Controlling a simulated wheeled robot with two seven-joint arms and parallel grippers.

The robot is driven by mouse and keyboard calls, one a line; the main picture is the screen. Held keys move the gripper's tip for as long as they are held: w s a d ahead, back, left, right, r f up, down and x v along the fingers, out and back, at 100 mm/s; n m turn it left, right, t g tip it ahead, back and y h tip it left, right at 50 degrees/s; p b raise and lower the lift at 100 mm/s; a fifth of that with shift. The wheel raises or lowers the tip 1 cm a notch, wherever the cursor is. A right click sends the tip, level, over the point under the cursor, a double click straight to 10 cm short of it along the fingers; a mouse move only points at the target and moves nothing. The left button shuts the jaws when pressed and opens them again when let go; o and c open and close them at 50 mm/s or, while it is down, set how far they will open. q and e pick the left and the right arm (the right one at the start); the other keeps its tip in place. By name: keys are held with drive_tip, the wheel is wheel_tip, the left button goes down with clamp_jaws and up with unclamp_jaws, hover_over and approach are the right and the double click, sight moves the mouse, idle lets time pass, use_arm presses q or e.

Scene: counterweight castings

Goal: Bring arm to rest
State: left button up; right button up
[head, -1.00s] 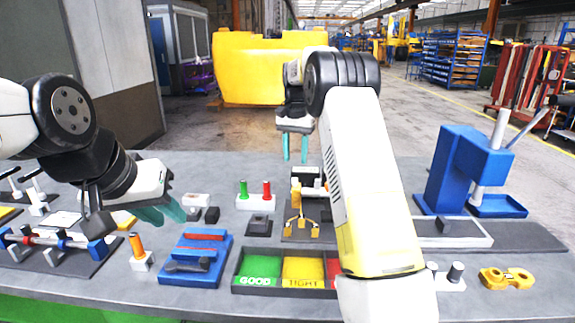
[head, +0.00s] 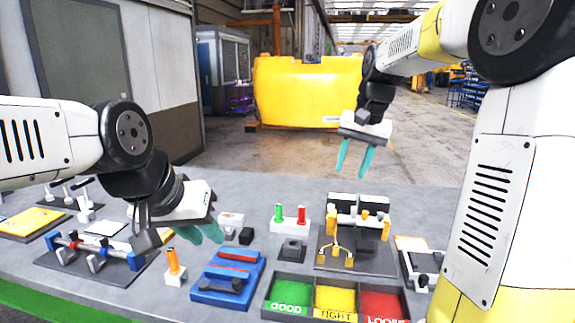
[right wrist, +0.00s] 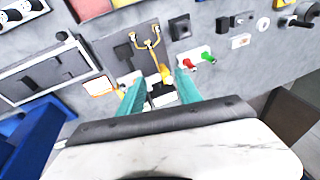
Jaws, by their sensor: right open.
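My right gripper (head: 355,160) is open and empty, raised above the far edge of the grey bench (head: 330,190). Its arm comes in from the right and covers the right part of the bench. In the right wrist view its two teal fingers (right wrist: 160,92) stand apart, with a fixture on the bench seen beyond and between them. My left gripper (head: 205,232) hangs low over the left part of the bench, beside a small black block. Its teal fingers are seen from the side, and their gap is hard to judge. I see nothing held in it.
A sorting tray (head: 311,299) with green, yellow and red compartments lies at the front. Near it are a blue fixture (head: 228,290), an orange pin in a white block (head: 174,278), red and green plugs (head: 290,228) and a gauge stand (head: 330,262). A large yellow casting (head: 308,90) stands behind the bench.

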drive_tip(key=s+a+f+n+t, duration=0.1)
drive_tip(key=s+f, duration=0.1)
drive_tip(key=s, duration=0.9)
drive_tip(key=s+a+f+n+t, duration=0.1)
drive_tip(key=s+f+n+t, duration=0.1)
drive_tip(key=s, duration=0.9)
drive_tip(key=shift+s+n+y, duration=0.3)
drive_tip(key=shift+s, duration=0.1)
